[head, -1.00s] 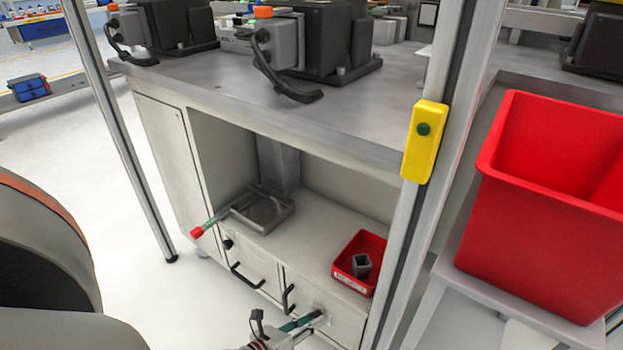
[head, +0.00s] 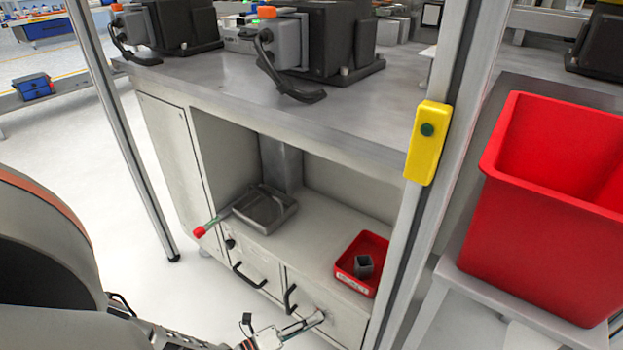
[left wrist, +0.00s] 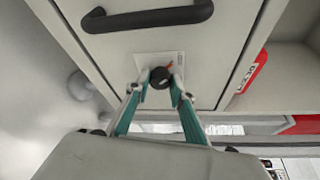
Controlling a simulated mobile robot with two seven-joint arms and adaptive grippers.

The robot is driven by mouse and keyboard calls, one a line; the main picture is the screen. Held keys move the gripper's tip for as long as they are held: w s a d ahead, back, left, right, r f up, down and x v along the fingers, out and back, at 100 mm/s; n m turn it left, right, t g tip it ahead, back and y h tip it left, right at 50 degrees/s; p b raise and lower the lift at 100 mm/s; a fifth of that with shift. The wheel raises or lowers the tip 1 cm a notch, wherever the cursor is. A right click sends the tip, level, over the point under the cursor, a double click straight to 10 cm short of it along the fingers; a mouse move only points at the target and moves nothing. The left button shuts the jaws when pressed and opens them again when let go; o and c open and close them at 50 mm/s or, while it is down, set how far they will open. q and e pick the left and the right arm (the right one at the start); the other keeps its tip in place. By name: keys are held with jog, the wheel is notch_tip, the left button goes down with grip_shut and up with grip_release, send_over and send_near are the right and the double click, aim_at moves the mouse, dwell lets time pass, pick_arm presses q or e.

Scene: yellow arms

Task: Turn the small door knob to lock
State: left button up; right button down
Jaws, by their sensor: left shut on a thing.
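The small dark door knob (left wrist: 160,77) sits on a light plate on a cabinet door, below a black bar handle (left wrist: 148,17) in the left wrist view. The two teal fingers of my left gripper (left wrist: 161,84) are on either side of the knob and closed on it. A small orange-red mark shows beside the knob. In the head view my left gripper (head: 318,318) reaches in from the lower left to the right-hand cabinet door (head: 322,300). The fingertips hide the knob there. My right gripper is not in view.
Above the doors, an open shelf holds a metal tray (head: 264,211) and a small red bin (head: 349,262). A second knob (head: 230,244) is on the left door. A metal post with a yellow box (head: 427,143) and a big red bin (head: 545,210) stand at right.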

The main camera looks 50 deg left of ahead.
pick_arm(q)
jog(key=shift+w+n, duration=0.1)
jog(key=shift+n, duration=0.3)
jog(key=o, duration=1.1)
jog(key=s+a+r, duration=0.1)
jog(key=s, duration=1.1)
jog(key=shift+a, duration=0.35)
jog(key=shift+w, duration=0.1)
